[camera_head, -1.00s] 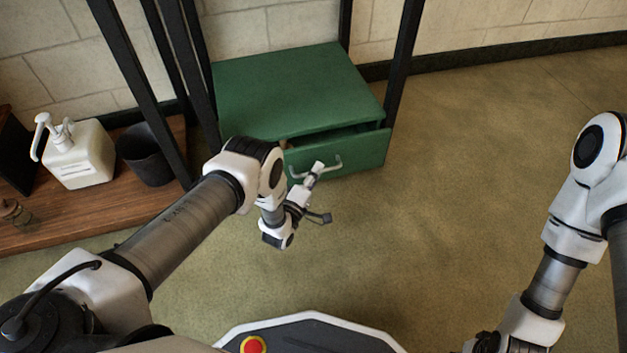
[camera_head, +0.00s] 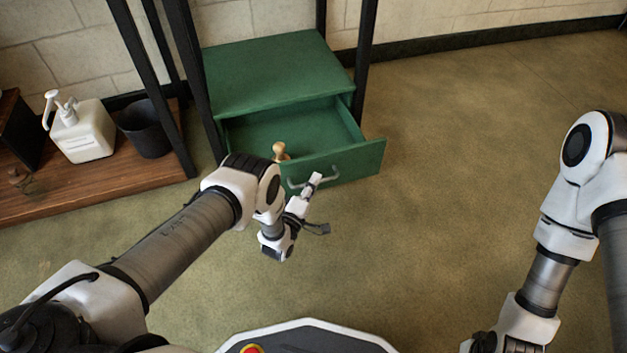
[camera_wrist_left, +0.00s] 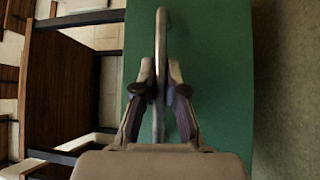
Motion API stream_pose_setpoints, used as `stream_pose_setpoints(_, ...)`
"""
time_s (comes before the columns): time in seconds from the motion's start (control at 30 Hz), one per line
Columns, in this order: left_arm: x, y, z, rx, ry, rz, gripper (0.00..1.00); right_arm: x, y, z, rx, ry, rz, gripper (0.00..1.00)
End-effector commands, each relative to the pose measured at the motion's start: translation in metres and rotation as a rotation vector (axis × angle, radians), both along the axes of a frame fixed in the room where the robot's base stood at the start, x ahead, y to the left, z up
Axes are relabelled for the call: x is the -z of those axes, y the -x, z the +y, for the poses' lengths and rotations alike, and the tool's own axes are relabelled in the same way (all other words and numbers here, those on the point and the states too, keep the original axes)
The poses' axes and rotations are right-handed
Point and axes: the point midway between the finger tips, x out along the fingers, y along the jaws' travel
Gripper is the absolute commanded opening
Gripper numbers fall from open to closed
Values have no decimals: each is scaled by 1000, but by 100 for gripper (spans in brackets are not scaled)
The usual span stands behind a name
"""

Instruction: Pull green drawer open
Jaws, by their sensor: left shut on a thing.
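The green drawer (camera_head: 352,159) stands partly open from its green cabinet (camera_head: 268,72), and I can see into its inside. A small tan knob-shaped object (camera_head: 280,151) shows inside the drawer. The drawer has a curved metal handle (camera_head: 330,176) on its front. My left gripper (camera_head: 314,181) is at the handle. In the left wrist view the two fingers of my left gripper (camera_wrist_left: 159,88) are closed on the handle (camera_wrist_left: 162,38), with the green drawer front (camera_wrist_left: 218,70) behind. My right arm is at the right edge of the head view, but its gripper is out of sight.
A low wooden shelf (camera_head: 95,188) at the left holds a white pump bottle (camera_head: 84,134) and a dark bucket (camera_head: 147,128). Black frame posts (camera_head: 364,62) stand beside the cabinet. The floor in front and to the right is clear.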

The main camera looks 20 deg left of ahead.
Motion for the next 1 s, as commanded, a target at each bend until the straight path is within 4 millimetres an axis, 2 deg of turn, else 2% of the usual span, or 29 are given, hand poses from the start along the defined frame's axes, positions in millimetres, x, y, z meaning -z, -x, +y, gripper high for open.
stream_pose_setpoints(0.37,0,0,1,-2,0,1,0,0,0,0,0,0,0,40)
stream_pose_setpoints(0.4,0,0,1,-2,0,0,25,0,0,0,0,0,0,40)
stream_pose_setpoints(0.43,0,0,1,-2,0,0,36,0,0,0,0,0,0,40)
stream_pose_setpoints(0.47,0,0,1,-1,0,0,37,0,0,0,0,0,0,40)
stream_pose_setpoints(0.77,0,2,1,-1,0,1,37,0,0,0,0,0,0,40)
stream_pose_setpoints(0.87,3,12,3,-1,0,3,37,0,0,0,0,0,0,40)
stream_pose_setpoints(1.0,7,39,9,-2,-1,5,37,0,0,0,0,0,0,40)
